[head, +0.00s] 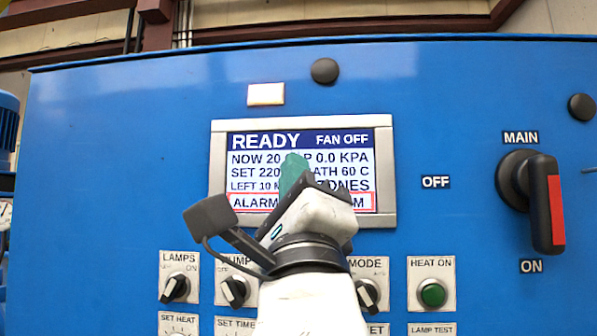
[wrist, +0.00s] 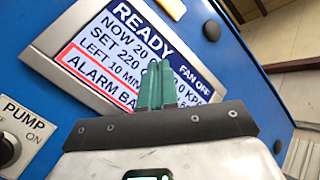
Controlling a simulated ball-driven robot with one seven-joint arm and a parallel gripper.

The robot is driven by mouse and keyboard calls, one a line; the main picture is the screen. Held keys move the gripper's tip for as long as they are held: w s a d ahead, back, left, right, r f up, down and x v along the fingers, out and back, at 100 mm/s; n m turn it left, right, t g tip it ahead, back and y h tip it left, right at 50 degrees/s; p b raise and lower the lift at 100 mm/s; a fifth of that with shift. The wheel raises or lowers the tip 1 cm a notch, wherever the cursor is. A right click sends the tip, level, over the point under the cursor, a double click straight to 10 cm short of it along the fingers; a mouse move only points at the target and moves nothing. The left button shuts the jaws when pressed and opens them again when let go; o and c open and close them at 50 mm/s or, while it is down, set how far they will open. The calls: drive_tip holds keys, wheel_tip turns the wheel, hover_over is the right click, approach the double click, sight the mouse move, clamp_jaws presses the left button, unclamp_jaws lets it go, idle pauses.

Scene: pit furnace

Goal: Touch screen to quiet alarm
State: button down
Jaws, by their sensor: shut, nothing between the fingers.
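The screen (head: 300,140) is set in a grey frame on the blue panel. It reads READY, FAN OFF and several values, with a red-outlined ALARM line (head: 250,202) along its bottom. In the wrist view the screen (wrist: 130,25) is tilted, and the line reads "ALARM BA..." before my gripper hides the rest. My gripper (head: 293,160) is in front of the screen's lower middle, its green fingers together and empty, pointing up at the panel. In the wrist view the fingertips (wrist: 158,65) overlap the screen's text. I cannot tell whether they touch the glass.
Below the screen are the LAMPS knob (head: 174,288), the PUMP knob (head: 235,291), the MODE knob (head: 368,294) and a green HEAT ON button (head: 433,293). The black and red MAIN switch (head: 530,200) points down at ON on the right.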

drive_tip(key=shift+w, duration=0.2)
drive_tip(key=shift+s, duration=0.1)
idle(0.4)
drive_tip(key=shift+s+b, duration=0.5)
drive_tip(key=shift+s, duration=0.05)
drive_tip(key=s+b, duration=0.1)
drive_tip(key=s, duration=0.4)
drive_tip(key=shift+a, duration=0.1)
idle(0.3)
idle(0.8)
